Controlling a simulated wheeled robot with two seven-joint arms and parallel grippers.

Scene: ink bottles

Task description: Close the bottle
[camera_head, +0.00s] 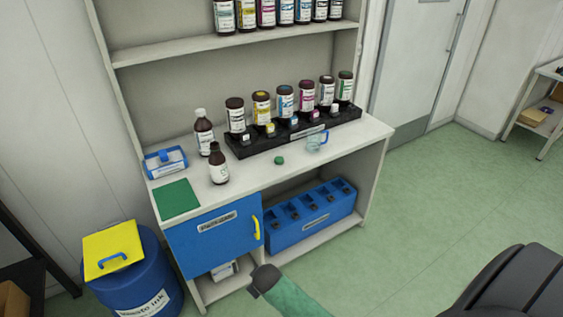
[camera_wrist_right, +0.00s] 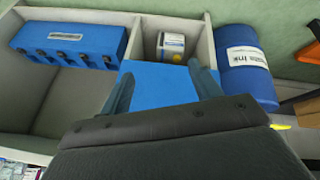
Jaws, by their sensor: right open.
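A dark brown bottle (camera_head: 218,165) with a white label stands upright near the front left of the white worktop. Its neck looks dark; I cannot tell whether it is open. A small green cap (camera_head: 280,160) lies apart from it on the worktop to the right. A taller brown bottle (camera_head: 203,133) with a whitish top stands behind it. My right gripper (camera_wrist_right: 161,70) is open in the right wrist view, with nothing between its fingers. It faces the blue door and lower shelf, and neither bottle nor cap shows there. My left gripper is not in view.
A black rack (camera_head: 262,144) of ink bottles stands at the back, with a clear cup (camera_head: 316,140) in front. A blue tray (camera_head: 165,161) and green mat (camera_head: 178,199) lie left. A blue drum (camera_wrist_right: 246,65) stands beside the cabinet. The front worktop between bottle and cap is clear.

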